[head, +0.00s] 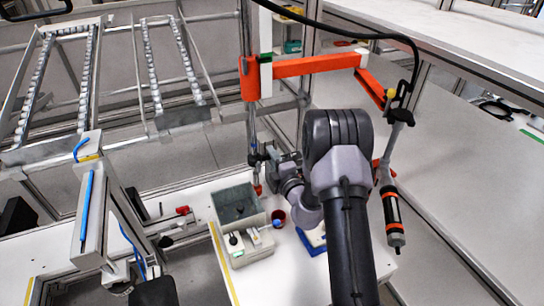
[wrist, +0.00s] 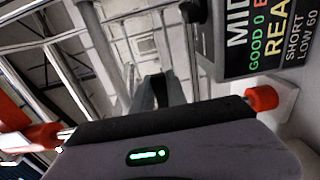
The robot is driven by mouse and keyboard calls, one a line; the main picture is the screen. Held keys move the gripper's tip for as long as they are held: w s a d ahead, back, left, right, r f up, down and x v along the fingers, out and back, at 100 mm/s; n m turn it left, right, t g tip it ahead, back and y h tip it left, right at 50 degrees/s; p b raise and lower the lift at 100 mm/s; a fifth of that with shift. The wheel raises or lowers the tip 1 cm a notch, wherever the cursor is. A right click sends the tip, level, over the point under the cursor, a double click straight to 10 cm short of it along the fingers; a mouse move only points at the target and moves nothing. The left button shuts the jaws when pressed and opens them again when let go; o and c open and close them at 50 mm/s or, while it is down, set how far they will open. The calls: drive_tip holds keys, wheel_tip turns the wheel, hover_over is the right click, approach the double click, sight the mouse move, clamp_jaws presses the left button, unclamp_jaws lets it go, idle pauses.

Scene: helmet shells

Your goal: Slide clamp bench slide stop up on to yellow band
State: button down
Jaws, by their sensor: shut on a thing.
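A metal upright post (head: 250,125) stands at the back of the bench in the head view. A dark collar-like part (head: 256,158), which may be the slide stop, sits low on it. My gripper (head: 268,162) is at this part, mostly hidden by my own wrist. In the wrist view my gripper's fingers (wrist: 160,92) point away, close together, and appear shut on a part too dark to make out. A grey post (wrist: 98,45) shows to their left. I cannot make out the yellow band in either view.
An orange arm (head: 310,66) reaches right from the post to a hanging tool (head: 392,215). In the wrist view, a display panel (wrist: 262,38) and a red knob (wrist: 262,98) are close at right.

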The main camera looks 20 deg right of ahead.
wheel_tip(320, 180, up, 3)
drive_tip(key=shift+r+p, duration=0.1)
drive_tip(key=shift+p, duration=0.7)
drive_tip(key=shift+f, duration=0.25)
drive_tip(key=c, duration=1.3)
unclamp_jaws()
drive_tip(key=shift+s, duration=0.1)
drive_tip(key=s, duration=1.7)
drive_tip(key=shift+s, duration=0.15)
